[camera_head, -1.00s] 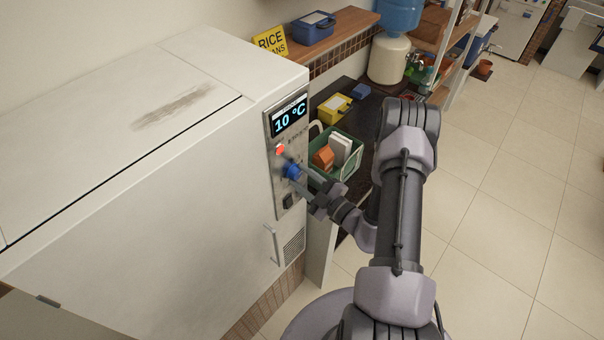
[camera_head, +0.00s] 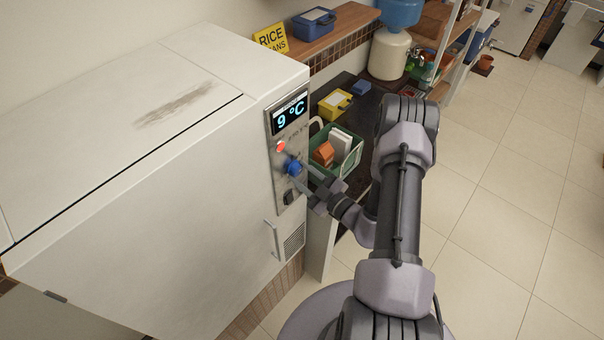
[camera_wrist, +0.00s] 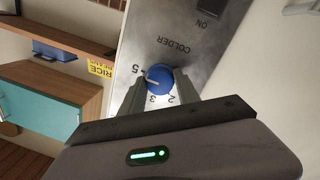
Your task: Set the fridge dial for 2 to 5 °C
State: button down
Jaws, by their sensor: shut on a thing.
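The fridge (camera_head: 150,190) is a large white chest at the left in the head view. Its metal control panel (camera_head: 288,155) carries a display (camera_head: 290,115) reading 9 °C, with a small red light (camera_head: 281,147) below it. The blue dial (camera_head: 293,167) sits on this panel. In the wrist view the dial (camera_wrist: 159,79) has a pale pointer line, with the numbers 2, 3 and 5 visible and the word COLDER beside them. My gripper (camera_wrist: 158,88) is shut on the dial, one finger on each side. Some of the scale is hidden behind the dial and fingers.
A dark switch (camera_head: 288,198) and a handle (camera_head: 272,240) are below the dial. A green crate (camera_head: 345,165) with boxes and a yellow box (camera_head: 334,104) stand on the dark counter beside the panel. The tiled floor (camera_head: 490,190) at the right is clear.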

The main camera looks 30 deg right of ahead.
jog(key=c, duration=0.9)
grip_release()
jog(key=b+v, duration=0.2)
jog(key=v, duration=1.5)
jog(key=shift+s+d, duration=0.1)
jog(key=shift+s, duration=0.1)
